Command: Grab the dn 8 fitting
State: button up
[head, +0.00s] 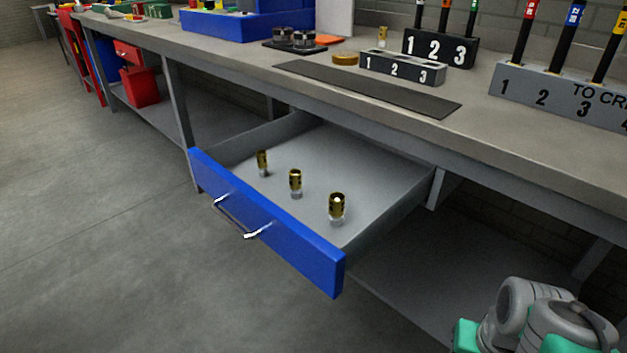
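Three brass-coloured fittings stand upright in an open drawer with a blue front (270,225). The smallest-looking fitting (262,162) is at the left, a middle one (295,182) is beside it, and the largest-looking one (337,207) is at the right, nearest me. No size marking can be read, so I cannot tell which one is the dn 8 fitting. My gripper is not in view; only grey and green links of my arm show at the bottom right, apart from the drawer.
The grey workbench (262,62) runs above the drawer. On it are a dark mat (370,87), a small numbered block (402,68), a black numbered holder (440,48), a larger grey holder (560,95) with rods, and a blue bin (228,25). Open floor lies at the left.

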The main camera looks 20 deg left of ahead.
aim_at(261, 155)
jog(key=z, duration=2.1)
jog(key=k, duration=1.25)
jog(key=u, duration=2.25)
jog(key=i, duration=0.5)
jog(key=u, duration=0.05)
